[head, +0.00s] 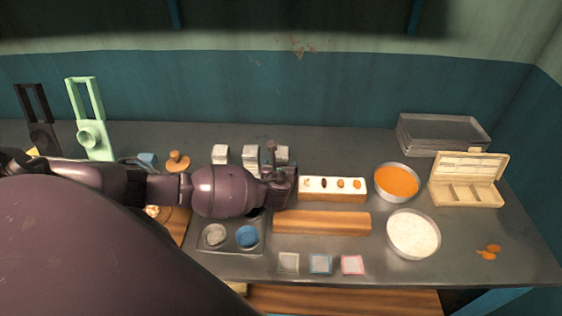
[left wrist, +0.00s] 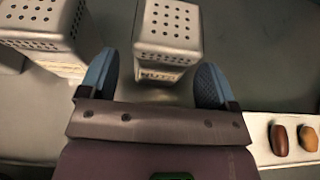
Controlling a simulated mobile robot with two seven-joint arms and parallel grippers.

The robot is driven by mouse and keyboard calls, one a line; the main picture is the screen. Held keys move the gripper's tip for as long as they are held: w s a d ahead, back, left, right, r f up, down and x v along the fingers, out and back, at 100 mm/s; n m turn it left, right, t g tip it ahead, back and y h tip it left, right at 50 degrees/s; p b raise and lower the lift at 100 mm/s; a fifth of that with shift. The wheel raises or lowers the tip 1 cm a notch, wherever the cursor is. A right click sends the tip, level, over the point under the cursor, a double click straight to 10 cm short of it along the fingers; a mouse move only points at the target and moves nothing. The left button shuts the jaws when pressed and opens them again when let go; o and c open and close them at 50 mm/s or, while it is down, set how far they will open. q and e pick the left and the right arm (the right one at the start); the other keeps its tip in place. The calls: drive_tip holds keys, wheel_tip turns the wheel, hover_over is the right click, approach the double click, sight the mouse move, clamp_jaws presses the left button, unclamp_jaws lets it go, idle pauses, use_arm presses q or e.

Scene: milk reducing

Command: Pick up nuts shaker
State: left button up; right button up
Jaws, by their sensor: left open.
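Three metal shakers stand in a row at the back of the counter: a left one (head: 220,154), a middle one (head: 251,153) and a right one (head: 283,154). I cannot tell by label which holds nuts. My left gripper (head: 273,152) reaches the right shaker and partly hides it. In the left wrist view, the gripper (left wrist: 155,75) is open, its blue-padded fingers on either side of the lower part of a shaker with a holed top (left wrist: 168,25). It does not grip it. Another shaker (left wrist: 45,20) stands left of the fingers. My right gripper is out of view.
A block with nuts on its white top (head: 332,184) is close right of the gripper, with a wooden block (head: 322,222) in front. Bowls of orange (head: 397,181) and white (head: 413,234) contents stand right. A tray with round containers (head: 230,248) lies below my arm.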

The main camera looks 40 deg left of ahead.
use_arm(q)
drive_tip(key=shift+x, duration=0.9)
drive_tip(key=c, duration=1)
drive_tip(key=shift+c, duration=0.4)
drive_tip(key=shift+r, duration=0.1)
